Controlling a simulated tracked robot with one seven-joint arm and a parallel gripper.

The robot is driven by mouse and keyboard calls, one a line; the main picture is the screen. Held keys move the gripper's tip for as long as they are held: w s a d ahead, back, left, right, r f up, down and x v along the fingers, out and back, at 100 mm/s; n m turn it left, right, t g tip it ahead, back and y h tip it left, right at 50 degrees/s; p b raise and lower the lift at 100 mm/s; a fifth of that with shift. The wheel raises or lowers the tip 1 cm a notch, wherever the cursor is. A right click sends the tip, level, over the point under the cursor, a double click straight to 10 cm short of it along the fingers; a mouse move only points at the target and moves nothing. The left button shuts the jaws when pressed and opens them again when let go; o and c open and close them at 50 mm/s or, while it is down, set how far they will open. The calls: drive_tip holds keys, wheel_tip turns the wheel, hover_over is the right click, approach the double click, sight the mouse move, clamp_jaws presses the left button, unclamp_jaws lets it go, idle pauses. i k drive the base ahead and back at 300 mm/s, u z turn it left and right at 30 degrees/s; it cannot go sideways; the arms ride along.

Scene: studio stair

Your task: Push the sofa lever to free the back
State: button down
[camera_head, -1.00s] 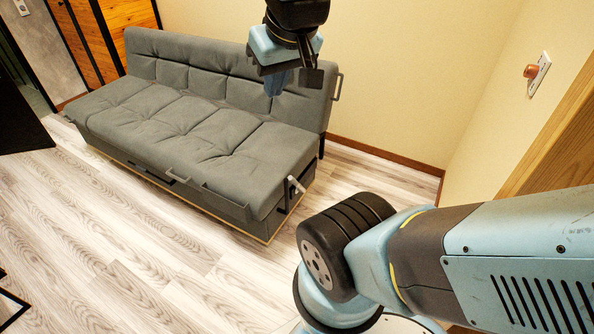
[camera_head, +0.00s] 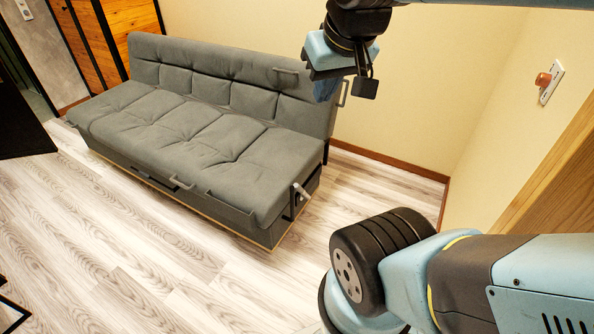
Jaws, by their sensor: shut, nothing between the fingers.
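The grey sofa (camera_head: 190,130) stands against the back wall, its back (camera_head: 215,75) upright behind the flat seat. The lever (camera_head: 301,191), a short light-grey handle, sits on the sofa's right end near the front corner and leans up and to the left. A grey handle loop (camera_head: 343,93) sticks out at the right end of the back, and another (camera_head: 286,71) shows on its front. My gripper (camera_head: 326,90) is shut and empty, pointing down, and in the picture lies over the right end of the sofa back, above and apart from the lever.
Light wood floor (camera_head: 120,260) is clear in front of the sofa and to its right. A wall switch (camera_head: 546,82) and wooden door edge (camera_head: 560,150) are at the right. A dark piece of furniture (camera_head: 20,120) stands at the left edge.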

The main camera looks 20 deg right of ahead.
sight(300, 191)
drive_tip(key=z, duration=0.05)
drive_tip(key=i, duration=1)
drive_tip(key=u, duration=0.05)
